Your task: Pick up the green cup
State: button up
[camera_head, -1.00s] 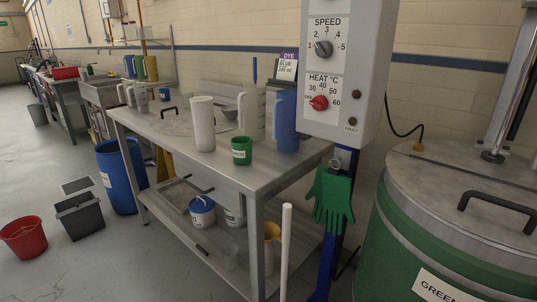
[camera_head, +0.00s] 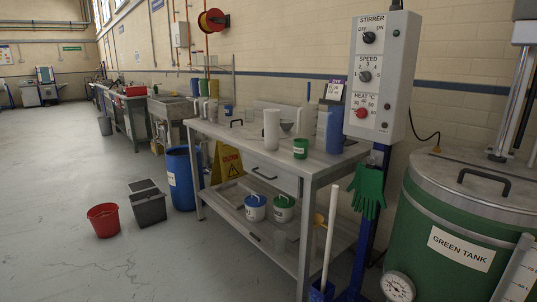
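The green cup (camera_head: 300,148) stands upright on the metal worktable (camera_head: 262,156), near its right end. It is small, with a white label on its front. A tall white cylinder (camera_head: 271,129) stands just left of it, and a blue jug (camera_head: 334,132) stands to its right. My gripper is not in view, so its state and its distance from the cup do not show.
A stirrer control box (camera_head: 381,77) on a blue post and the green tank (camera_head: 441,225) stand right of the table. A white pole (camera_head: 329,235) rises before the table's right end. A red bucket (camera_head: 104,219) and grey bin (camera_head: 148,206) sit on open floor at left.

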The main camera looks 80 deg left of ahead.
aim_at(300, 146)
jog(key=u, duration=0.45)
jog(key=j+u, duration=0.1)
jog(key=u, duration=0.8)
jog(key=j+u, duration=0.1)
jog(key=u, duration=0.85)
jog(key=i+u, duration=0.2)
jog(key=u, duration=0.2)
jog(key=i+u, duration=0.2)
jog(key=u, duration=0.2)
jog(key=k, duration=0.4)
jog(key=k+z, duration=0.1)
jog(key=z, duration=0.65)
jog(key=k+z, duration=0.15)
jog(key=z, duration=0.25)
jog(key=j+z, duration=0.15)
jog(key=z, duration=0.25)
jog(key=j+z, duration=0.2)
jog(key=z, duration=0.15)
jog(key=j+z, duration=0.2)
jog(key=z, duration=0.2)
jog(key=j+z, duration=0.15)
jog(key=z, duration=0.2)
jog(key=i+j, duration=0.35)
jog(key=k, duration=0.5)
